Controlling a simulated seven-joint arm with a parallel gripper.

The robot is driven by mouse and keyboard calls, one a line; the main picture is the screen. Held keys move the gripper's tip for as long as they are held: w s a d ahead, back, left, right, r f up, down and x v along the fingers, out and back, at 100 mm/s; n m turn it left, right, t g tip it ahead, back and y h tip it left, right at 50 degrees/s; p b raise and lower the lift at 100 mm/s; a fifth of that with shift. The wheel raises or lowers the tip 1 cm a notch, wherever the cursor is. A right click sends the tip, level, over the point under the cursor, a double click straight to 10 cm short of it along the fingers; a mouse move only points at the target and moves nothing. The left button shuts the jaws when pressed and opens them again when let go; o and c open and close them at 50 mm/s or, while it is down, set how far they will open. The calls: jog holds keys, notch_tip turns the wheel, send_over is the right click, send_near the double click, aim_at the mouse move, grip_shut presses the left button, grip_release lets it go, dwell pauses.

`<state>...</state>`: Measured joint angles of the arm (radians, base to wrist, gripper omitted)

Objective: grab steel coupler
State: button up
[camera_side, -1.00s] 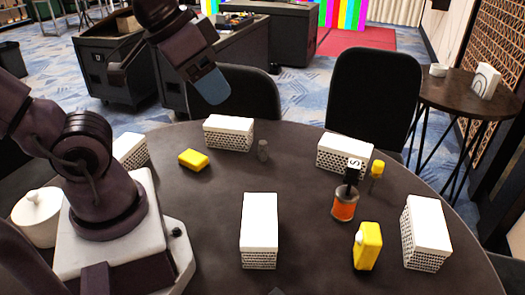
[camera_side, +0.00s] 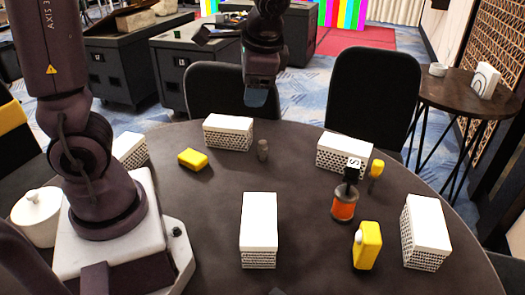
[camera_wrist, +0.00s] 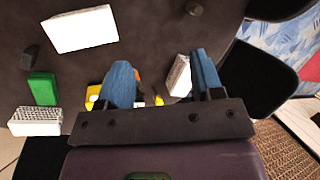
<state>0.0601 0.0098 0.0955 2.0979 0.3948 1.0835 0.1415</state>
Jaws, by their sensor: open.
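The steel coupler looks to be the small grey upright cylinder (camera_side: 262,150) on the dark round table, right of the back white box. In the wrist view a small round grey-brown piece (camera_wrist: 194,8) at the top edge seems to be the same coupler. My gripper (camera_side: 256,97) hangs high above the table's far side, above the coupler in the side picture and apart from it. In the wrist view its two blue fingers (camera_wrist: 161,60) are spread with nothing held between them.
White perforated boxes (camera_side: 228,132) stand around the table. A yellow block (camera_side: 193,159) lies left of the coupler. An orange-and-black item (camera_side: 344,205) and a yellow bottle-like item (camera_side: 367,246) stand at right. Black chairs (camera_side: 372,95) line the far edge. Table surface near the coupler is clear.

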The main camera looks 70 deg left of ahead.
aim_at(260, 142)
jog(key=w+a+f+m+g+y, duration=0.1)
jog(key=w+a+f+m+y, duration=0.2)
jog(key=f, duration=0.6)
jog(key=w+a+f+m+g+y, duration=0.1)
jog(key=w+a+f+m+y, duration=0.3)
jog(key=f, duration=0.5)
jog(key=w+a+f+m+g+y, duration=0.1)
jog(key=w+a+f+m+y, duration=0.2)
jog(key=f, duration=0.6)
jog(key=shift+w+a+m+y, duration=0.15)
jog(key=shift+a+m+y, duration=0.1)
jog(key=shift+m+y, duration=0.5)
jog(key=shift+w+a+m+y, duration=0.15)
jog(key=shift+m+y, duration=0.3)
jog(key=shift+y, duration=0.6)
jog(key=shift+s+a+f, duration=0.1)
jog(key=shift+a, duration=0.1)
jog(key=a, duration=0.2)
jog(key=s+a, duration=0.1)
jog(key=a, duration=0.4)
jog(key=shift+s+r, duration=0.25)
jog(key=c, duration=1)
